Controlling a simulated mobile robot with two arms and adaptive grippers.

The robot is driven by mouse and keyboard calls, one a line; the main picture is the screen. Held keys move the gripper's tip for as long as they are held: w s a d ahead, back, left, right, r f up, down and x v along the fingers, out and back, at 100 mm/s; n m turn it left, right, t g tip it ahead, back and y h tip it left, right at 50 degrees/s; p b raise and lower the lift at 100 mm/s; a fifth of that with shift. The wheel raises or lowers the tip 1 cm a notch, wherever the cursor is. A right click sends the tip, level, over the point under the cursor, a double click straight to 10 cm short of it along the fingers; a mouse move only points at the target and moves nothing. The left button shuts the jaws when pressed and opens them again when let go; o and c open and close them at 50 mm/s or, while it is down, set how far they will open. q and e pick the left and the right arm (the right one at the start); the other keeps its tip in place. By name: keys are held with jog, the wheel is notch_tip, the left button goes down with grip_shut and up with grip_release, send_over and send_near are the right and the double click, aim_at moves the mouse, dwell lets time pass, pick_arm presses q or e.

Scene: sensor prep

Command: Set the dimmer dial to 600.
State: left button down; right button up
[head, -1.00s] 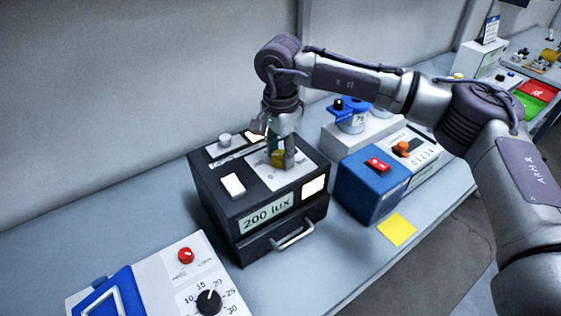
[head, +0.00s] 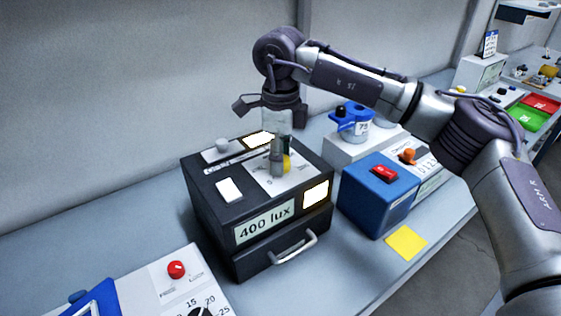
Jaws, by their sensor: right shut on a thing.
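The dimmer dial (head: 286,162) is a yellow knob on a white plate on top of a black box (head: 212,210). The box's front display (head: 265,231) reads "400 lux". A lit panel (head: 315,193) glows beside the display. My right gripper (head: 280,166) points down and is shut on the dial, hiding much of it and some scale marks. My left gripper is not in view.
The black box has a white switch (head: 229,190), a grey knob (head: 222,146) and a front drawer handle (head: 293,247). A blue box with a red switch (head: 384,173) stands to the right. A yellow note (head: 406,243) lies in front. A white panel with a red knob (head: 176,269) is at lower left.

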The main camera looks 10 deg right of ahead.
jog(key=m+b, duration=0.2)
jog(key=m, duration=0.4)
jog(key=shift+m, duration=0.3)
jog(key=m+b, duration=0.1)
jog(key=m, duration=0.4)
jog(key=shift+r+m+b, duration=0.1)
jog(key=shift+m+b, duration=0.2)
jog(key=shift+m, duration=0.1)
jog(key=o, duration=1.1)
notch_tip(320, 180, up, 12)
jog(key=shift+f, duration=0.1)
